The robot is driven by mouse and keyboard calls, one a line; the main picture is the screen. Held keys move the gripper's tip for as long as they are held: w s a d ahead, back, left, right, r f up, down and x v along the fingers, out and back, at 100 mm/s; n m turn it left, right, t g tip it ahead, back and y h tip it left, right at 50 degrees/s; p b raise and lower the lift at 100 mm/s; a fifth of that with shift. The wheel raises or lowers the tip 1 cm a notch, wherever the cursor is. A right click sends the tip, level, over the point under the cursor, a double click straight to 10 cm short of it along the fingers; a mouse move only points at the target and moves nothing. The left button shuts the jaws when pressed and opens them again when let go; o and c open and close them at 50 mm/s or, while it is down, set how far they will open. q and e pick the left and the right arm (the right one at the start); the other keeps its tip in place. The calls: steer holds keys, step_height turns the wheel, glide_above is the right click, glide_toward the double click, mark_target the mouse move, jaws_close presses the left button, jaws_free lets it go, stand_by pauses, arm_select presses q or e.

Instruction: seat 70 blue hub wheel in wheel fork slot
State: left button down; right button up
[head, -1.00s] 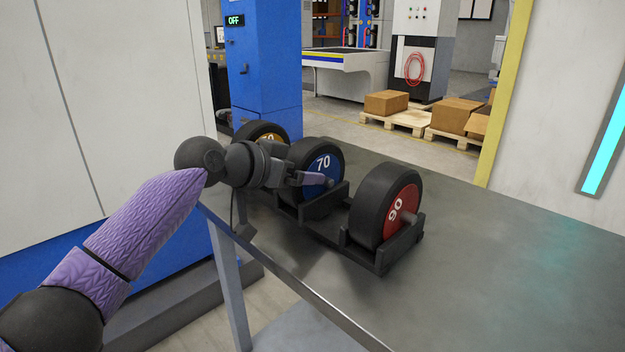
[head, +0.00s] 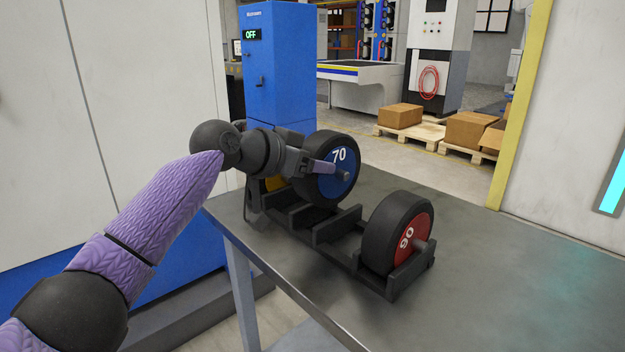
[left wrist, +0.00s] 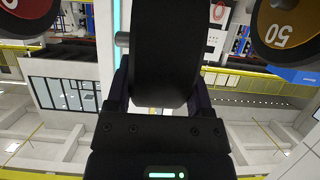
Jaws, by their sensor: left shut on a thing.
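The 70 blue hub wheel (head: 338,186) is a black tyre with a blue face and a short axle stub. My left gripper (head: 326,168) is shut on it and holds it upright, raised above the dark fixture tray (head: 352,262). In the left wrist view the tyre (left wrist: 165,55) fills the space between the fingers (left wrist: 162,108). The middle wheel fork slot (head: 325,222) shows empty below the wheel, partly hidden. My right gripper is in neither view.
The red 90 wheel (head: 410,238) sits in the near right slot. The yellow 50 wheel (left wrist: 285,28) is mostly hidden behind my gripper in the head view. The grey table (head: 520,280) is clear to the right. A blue cabinet (head: 285,70) stands behind.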

mark_target(322, 134)
arm_select(q)
step_height(322, 134, up, 5)
steer(key=shift+r+p, duration=0.1)
steer(key=shift+p, duration=0.85)
steer(key=shift+r+p, duration=1.05)
steer(key=shift+p, duration=0.35)
steer(key=shift+r+p, duration=0.65)
steer(key=shift+p, duration=0.2)
steer(key=shift+r+p, duration=0.65)
steer(key=shift+p, duration=0.15)
steer(key=shift+r+p, duration=0.3)
steer(key=shift+p, duration=0.1)
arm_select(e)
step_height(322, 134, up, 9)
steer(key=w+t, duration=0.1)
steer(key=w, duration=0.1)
arm_select(q)
steer(key=shift+f, duration=0.1)
